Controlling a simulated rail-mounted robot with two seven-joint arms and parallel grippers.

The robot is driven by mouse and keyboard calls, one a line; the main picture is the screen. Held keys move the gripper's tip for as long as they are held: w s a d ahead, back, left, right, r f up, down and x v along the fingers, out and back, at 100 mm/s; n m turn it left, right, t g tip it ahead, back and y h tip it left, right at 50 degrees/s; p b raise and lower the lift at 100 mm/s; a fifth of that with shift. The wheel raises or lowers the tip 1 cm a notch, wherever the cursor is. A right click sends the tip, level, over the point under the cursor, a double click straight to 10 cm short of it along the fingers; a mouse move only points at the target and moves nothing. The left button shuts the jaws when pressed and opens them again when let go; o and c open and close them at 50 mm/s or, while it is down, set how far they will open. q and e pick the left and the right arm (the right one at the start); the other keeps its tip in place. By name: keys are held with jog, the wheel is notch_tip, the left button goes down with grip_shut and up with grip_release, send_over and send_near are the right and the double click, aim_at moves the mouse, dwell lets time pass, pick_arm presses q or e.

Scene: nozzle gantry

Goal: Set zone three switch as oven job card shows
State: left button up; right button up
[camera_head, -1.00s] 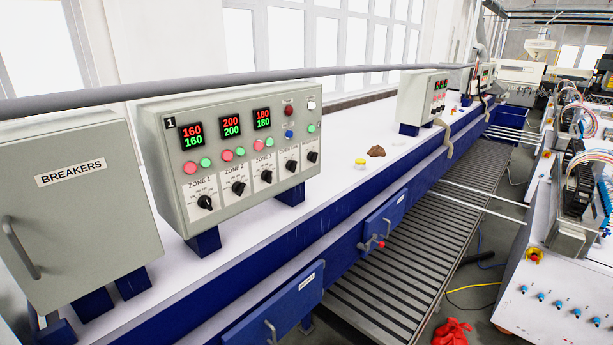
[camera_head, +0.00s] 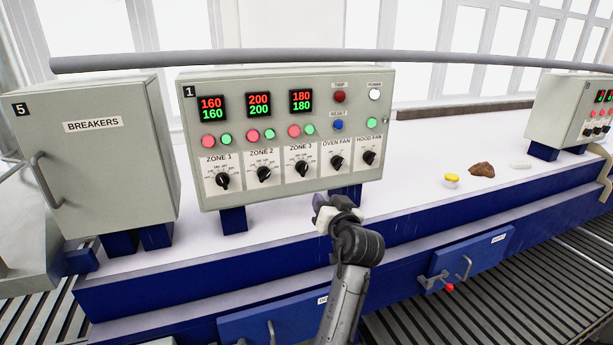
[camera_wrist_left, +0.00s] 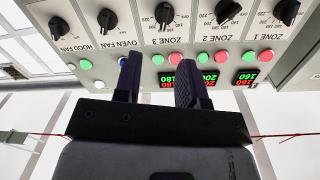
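The zone 3 switch (camera_head: 302,168) is a black rotary knob on the grey oven control box, third in the lower row. Its exact setting is too small to read. The zone 3 display (camera_head: 301,101) above it reads 180 in red and 180 in green. My left gripper (camera_head: 335,212) is below the box's lower right edge, apart from the knob. In the left wrist view its two dark fingers (camera_wrist_left: 159,80) are open and empty. The panel appears upside down there, with the zone 3 switch (camera_wrist_left: 165,15) beyond the fingers. No job card is visible. My right gripper is out of view.
Zone 1 (camera_head: 222,181) and zone 2 (camera_head: 264,174) knobs sit left of zone 3; oven fan (camera_head: 337,161) and hood fan (camera_head: 369,158) knobs sit right. A breakers cabinet (camera_head: 95,165) stands left. A grey rail (camera_head: 420,64) crosses above. A yellow-topped item (camera_head: 452,178) lies right.

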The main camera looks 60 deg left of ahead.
aim_at(305, 170)
pick_arm(q)
jog(key=shift+n+g, duration=0.3)
jog(key=p+x, duration=0.1)
jog(key=x, duration=0.3)
jog(key=r+p+x, duration=0.1)
jog(key=p+x, duration=0.1)
jog(key=x, duration=0.2)
jog(key=r+p+x, duration=0.1)
jog(key=p+x, duration=0.1)
jog(key=x, duration=0.2)
jog(key=shift+a+r, duration=0.2)
jog(key=shift+a, duration=0.2)
jog(key=shift+x, duration=0.85)
jog(key=shift+f, duration=0.15)
grip_shut()
